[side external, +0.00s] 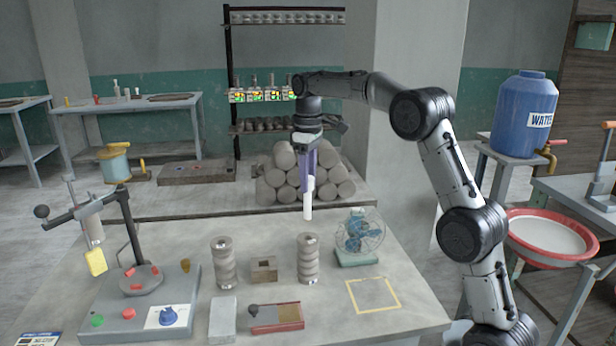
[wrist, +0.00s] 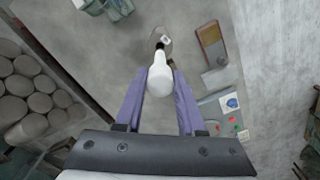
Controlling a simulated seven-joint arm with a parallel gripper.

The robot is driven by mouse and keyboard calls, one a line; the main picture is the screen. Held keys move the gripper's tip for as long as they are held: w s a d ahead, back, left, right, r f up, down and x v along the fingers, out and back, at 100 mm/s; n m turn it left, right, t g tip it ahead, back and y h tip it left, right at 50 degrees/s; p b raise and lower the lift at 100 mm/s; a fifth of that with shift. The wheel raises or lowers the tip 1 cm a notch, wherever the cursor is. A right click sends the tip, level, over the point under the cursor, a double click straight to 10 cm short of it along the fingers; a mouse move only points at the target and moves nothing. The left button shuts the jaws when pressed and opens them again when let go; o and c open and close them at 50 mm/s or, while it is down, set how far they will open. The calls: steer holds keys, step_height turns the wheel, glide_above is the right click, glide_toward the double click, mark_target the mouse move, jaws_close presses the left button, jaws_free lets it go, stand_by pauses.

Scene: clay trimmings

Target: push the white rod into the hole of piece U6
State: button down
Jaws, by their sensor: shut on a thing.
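My gripper (side external: 309,176) has purple fingers and is shut on the white rod (side external: 308,203). The rod hangs upright, its lower end in the air above the right stack of grey discs (side external: 308,262). In the wrist view the rod (wrist: 160,78) sits between the fingertips and partly hides what lies beyond it. A second disc stack (side external: 223,265) stands to the left, with a small brown block with a dark opening (side external: 264,269) between the stacks. No U6 label is readable, so I cannot tell which piece is U6.
A small fan (side external: 360,238) stands close right of the right stack. A red-and-brown box (side external: 277,318) and a pale block (side external: 222,318) lie in front. A grey stand (side external: 140,310) is at left. A yellow-outlined square (side external: 372,309) at right is empty.

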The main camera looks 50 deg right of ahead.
mark_target(308, 220)
steer(key=shift+f, duration=4.7)
steer(key=shift+c, duration=2.2)
jaws_free()
step_height(308, 220, up, 14)
steer(key=shift+f, duration=0.25)
steer(key=shift+r, duration=0.15)
steer(key=shift+a, duration=0.15)
